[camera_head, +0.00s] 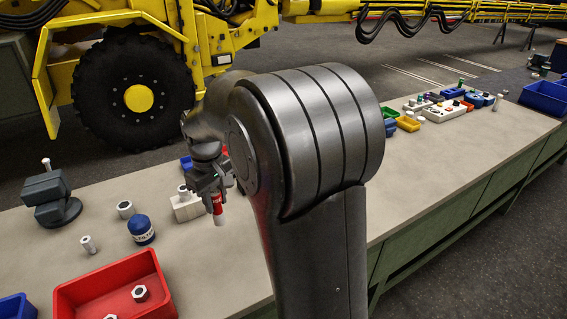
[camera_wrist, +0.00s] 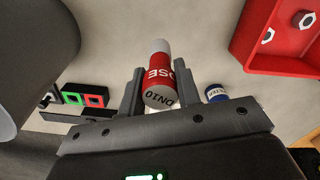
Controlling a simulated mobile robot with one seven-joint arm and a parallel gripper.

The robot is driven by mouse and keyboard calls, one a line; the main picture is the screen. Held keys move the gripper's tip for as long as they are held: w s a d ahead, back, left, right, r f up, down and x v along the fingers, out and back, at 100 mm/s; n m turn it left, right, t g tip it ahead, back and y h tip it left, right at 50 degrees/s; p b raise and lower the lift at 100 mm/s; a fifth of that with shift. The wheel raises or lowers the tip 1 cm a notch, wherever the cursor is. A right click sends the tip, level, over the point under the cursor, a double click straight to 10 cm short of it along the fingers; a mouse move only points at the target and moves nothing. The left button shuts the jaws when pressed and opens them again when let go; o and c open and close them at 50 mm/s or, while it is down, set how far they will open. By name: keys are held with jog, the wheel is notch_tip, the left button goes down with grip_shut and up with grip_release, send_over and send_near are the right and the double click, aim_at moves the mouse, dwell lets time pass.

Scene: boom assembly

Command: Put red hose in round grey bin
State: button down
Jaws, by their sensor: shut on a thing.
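The red hose (camera_head: 217,205) is a short red cylinder with a white end and printed lettering. My gripper (camera_head: 212,188) is shut on it and holds it above the workbench, white end pointing down in the head view. In the wrist view the hose (camera_wrist: 158,82) sits between the two fingers of my gripper (camera_wrist: 160,92). I cannot make out a round grey bin in either view. My arm hides the middle of the bench in the head view.
A red bin (camera_head: 72,296) with nuts stands at the front left. A blue filter can (camera_head: 141,229), loose nuts and a dark vise-like device (camera_head: 50,197) stand on the workbench (camera_head: 228,262). Small coloured parts and blue bins (camera_head: 545,97) are at the far right.

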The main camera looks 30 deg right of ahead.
notch_tip(320, 180, up, 16)
jog(key=w+d+m, duration=0.3)
jog(key=d+m, duration=2)
jog(key=d, duration=1.1)
jog(key=f, duration=2.8)
jog(key=shift+w+a+f, duration=0.1)
jog(key=shift+a+f, duration=0.15)
jog(key=shift+f, duration=0.15)
jog(key=shift+f, duration=0.15)
jog(key=c, duration=1.1)
grip_release()
jog(key=shift+o, duration=0.2)
